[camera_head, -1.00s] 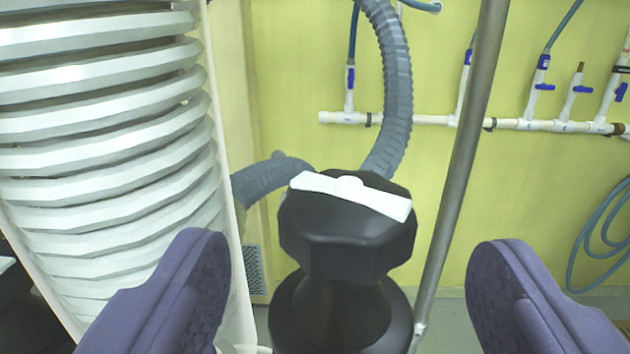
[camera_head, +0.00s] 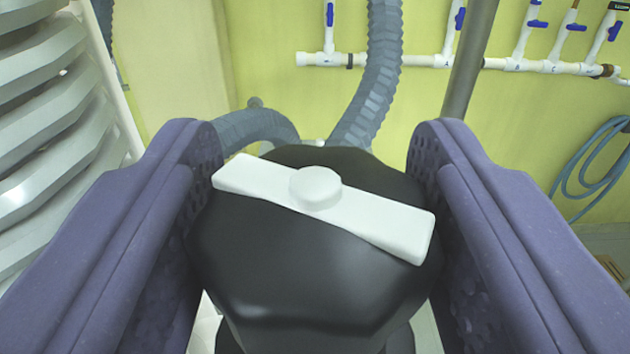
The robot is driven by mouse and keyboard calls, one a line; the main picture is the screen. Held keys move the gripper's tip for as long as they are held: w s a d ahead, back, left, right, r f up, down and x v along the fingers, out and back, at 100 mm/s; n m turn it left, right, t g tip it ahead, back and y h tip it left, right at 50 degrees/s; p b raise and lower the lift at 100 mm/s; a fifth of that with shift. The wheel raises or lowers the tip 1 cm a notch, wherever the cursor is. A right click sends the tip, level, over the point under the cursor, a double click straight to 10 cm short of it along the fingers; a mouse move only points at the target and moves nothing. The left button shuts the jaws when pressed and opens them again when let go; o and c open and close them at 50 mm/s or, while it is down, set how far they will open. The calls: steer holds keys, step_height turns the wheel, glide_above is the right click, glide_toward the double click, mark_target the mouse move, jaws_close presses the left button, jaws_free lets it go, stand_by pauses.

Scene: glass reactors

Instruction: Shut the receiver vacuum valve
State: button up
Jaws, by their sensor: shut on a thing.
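The valve is a black, faceted body (camera_head: 310,275) with a white bar handle (camera_head: 375,222) on top. The handle has a round white hub (camera_head: 315,188) and lies slanted, its left end farther back and its right end nearer. My gripper (camera_head: 318,190) has purple padded fingers, one on each side of the valve top. The fingers are shut on the valve, close against its sides near the handle's two ends. The exact contact on the inner finger faces is partly hidden. The lower part of the valve is mostly hidden below.
Grey corrugated hoses (camera_head: 375,85) run behind the valve. A metal pole (camera_head: 468,70) stands behind the right finger. A white ribbed column (camera_head: 45,130) stands at left. White pipes with blue taps (camera_head: 520,65) and a coiled blue hose (camera_head: 590,165) are on the yellow wall.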

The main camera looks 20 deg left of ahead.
steer(key=shift+f+m+t+h+b, duration=0.1)
steer(key=shift+m+t+h+b, duration=0.2)
steer(key=shift+m+h+b, duration=0.95)
steer(key=h+b, duration=0.2)
steer(key=b, duration=0.6)
steer(key=shift+f, duration=0.15)
steer(key=b, duration=0.5)
steer(key=f+m+h+b, duration=0.1)
steer(key=b, duration=0.5)
steer(key=shift+w+a+h, duration=0.15)
steer(key=shift+h, duration=0.1)
steer(key=m+h+b, duration=0.1)
steer(key=b, duration=0.3)
steer(key=shift+r+b, duration=0.15)
steer(key=shift+b, duration=0.15)
steer(key=h+b, duration=0.1)
steer(key=m+h+b, duration=0.1)
steer(key=b, duration=0.1)
steer(key=shift+r, duration=0.3)
steer(key=shift+m+h+b, duration=0.3)
steer(key=shift+m+b, duration=0.05)
steer(key=shift+b, duration=0.05)
steer(key=shift+d+r, duration=0.1)
steer(key=shift+d, duration=0.1)
steer(key=o, duration=1)
steer(key=shift+r, duration=0.1)
steer(key=shift+c, duration=0.2)
